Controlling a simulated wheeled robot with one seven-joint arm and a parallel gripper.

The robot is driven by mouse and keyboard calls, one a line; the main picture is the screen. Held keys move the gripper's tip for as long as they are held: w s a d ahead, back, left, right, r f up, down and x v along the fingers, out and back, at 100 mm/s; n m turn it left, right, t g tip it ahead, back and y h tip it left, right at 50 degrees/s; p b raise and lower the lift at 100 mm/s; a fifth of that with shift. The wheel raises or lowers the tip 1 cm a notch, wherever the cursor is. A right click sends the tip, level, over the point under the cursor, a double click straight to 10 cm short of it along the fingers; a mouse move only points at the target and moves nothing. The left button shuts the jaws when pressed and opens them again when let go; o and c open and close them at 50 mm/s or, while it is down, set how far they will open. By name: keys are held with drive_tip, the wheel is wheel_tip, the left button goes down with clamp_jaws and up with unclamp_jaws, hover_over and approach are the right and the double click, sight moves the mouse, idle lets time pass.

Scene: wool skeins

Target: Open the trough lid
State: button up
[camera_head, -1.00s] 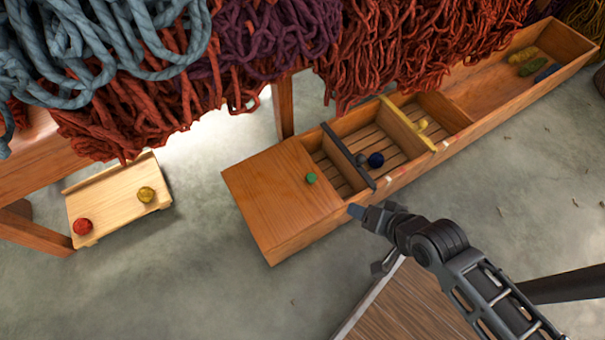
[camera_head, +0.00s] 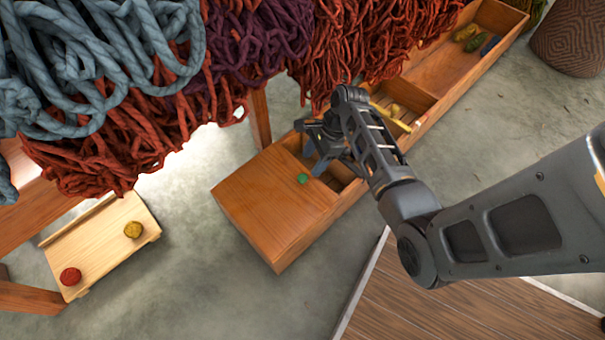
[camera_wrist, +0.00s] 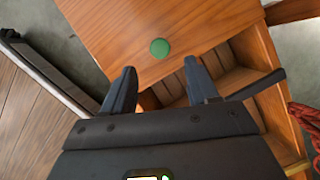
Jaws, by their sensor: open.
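The trough (camera_head: 418,128) is a long wooden box running from lower left to upper right in the head view. Its flat wooden lid (camera_head: 262,205) covers the near left end, and the compartments beyond are uncovered. A round green knob (camera_head: 303,178) sits on the lid near its right edge. My gripper (camera_head: 317,165) hangs over the trough beside the knob, partly hidden by my arm. In the wrist view my gripper (camera_wrist: 160,70) is open and empty. The green knob (camera_wrist: 160,48) shows just ahead of the gap between the fingertips, apart from them.
A yellow-edged divider (camera_head: 392,118) and several small wool balls lie in the trough. Hanging wool (camera_head: 370,45) crowds the trough's back side. A small wooden tray (camera_head: 100,245) holds a red and a yellow ball.

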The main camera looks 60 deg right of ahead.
sight(303, 177)
drive_tip(key=b+x, duration=0.3)
drive_tip(key=x, duration=0.3)
drive_tip(key=shift+a+f, duration=0.1)
drive_tip(key=shift+f, duration=0.25)
drive_tip(key=shift+c, duration=0.2)
clamp_jaws()
